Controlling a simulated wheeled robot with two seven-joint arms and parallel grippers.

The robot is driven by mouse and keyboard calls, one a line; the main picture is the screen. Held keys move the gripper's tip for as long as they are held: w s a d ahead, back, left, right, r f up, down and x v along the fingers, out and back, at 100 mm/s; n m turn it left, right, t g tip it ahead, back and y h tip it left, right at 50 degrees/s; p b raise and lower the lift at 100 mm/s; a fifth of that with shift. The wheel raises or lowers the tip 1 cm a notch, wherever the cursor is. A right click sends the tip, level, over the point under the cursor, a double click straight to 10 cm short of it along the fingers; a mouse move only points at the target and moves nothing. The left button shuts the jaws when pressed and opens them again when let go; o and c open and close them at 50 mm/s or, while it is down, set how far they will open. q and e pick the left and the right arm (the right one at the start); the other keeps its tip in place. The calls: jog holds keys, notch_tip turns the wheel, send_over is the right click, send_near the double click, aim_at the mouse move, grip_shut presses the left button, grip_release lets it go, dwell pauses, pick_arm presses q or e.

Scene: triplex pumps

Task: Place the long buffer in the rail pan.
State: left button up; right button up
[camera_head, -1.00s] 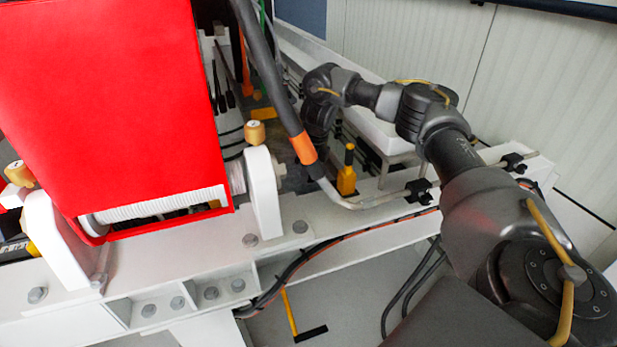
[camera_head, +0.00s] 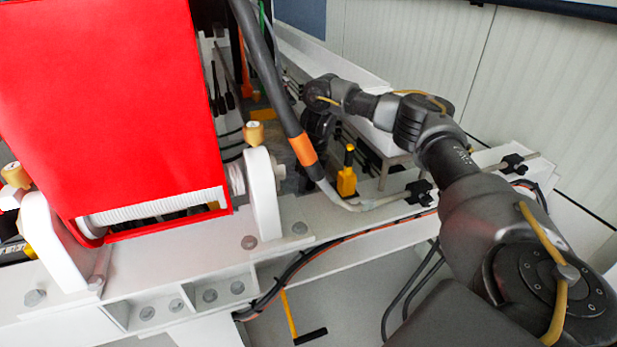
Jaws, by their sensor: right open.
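My right arm comes in from the lower right and bends down at its far end. My right gripper (camera_head: 316,131) is dark, points down behind the thick grey hose and is open. The hose and wrist partly hide its fingers, and I see nothing held. A long white tray (camera_head: 375,140), which may be the rail pan, stands behind my right forearm, partly covered by it. I cannot make out the long buffer with certainty. My left gripper is out of view.
A big red cover (camera_head: 110,110) fills the left. The grey hose (camera_head: 270,75) crosses the middle. A white beam (camera_head: 330,212) carries black clamps and a metal pipe. Several dark-handled tools (camera_head: 214,95) hang behind. A yellow-handled tool (camera_head: 290,315) lies low, near cables.

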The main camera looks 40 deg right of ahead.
jog(key=r, duration=0.4)
jog(key=s+r+p, duration=0.1)
jog(key=r, duration=0.7)
jog(key=shift+s+d+r+p, duration=0.1)
jog(key=shift+s+d+p, duration=0.2)
jog(key=shift+d+p, duration=0.1)
